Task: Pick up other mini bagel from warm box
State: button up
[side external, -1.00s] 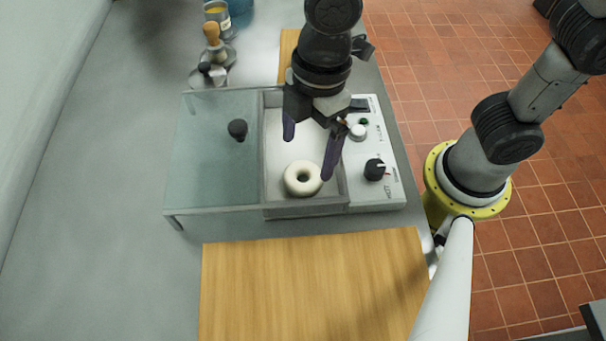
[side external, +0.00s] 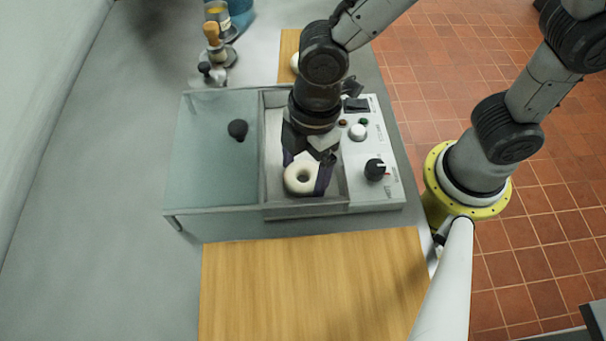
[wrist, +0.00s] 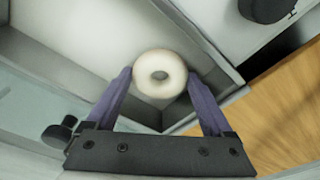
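A pale round mini bagel (side external: 300,178) lies flat in the open right part of the warm box (side external: 307,208), near its front wall. It also shows in the wrist view (wrist: 160,90). My gripper (wrist: 160,76) is down inside the box with its purple fingers open, one on each side of the bagel. The fingertips sit close to the bagel's edges; whether they touch it is unclear. In the side view my gripper (side external: 307,172) is just behind and around the bagel, and its wrist hides part of the box floor.
A glass lid with a black knob (side external: 238,130) covers the box's left part. A control panel (side external: 376,140) is on its right. Another bagel (side external: 295,62) is partly visible on the board behind. The front wooden board (side external: 300,290) is clear. Small jars and tools (side external: 215,50) stand at the back left.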

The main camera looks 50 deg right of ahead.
jog(key=c, duration=0.7)
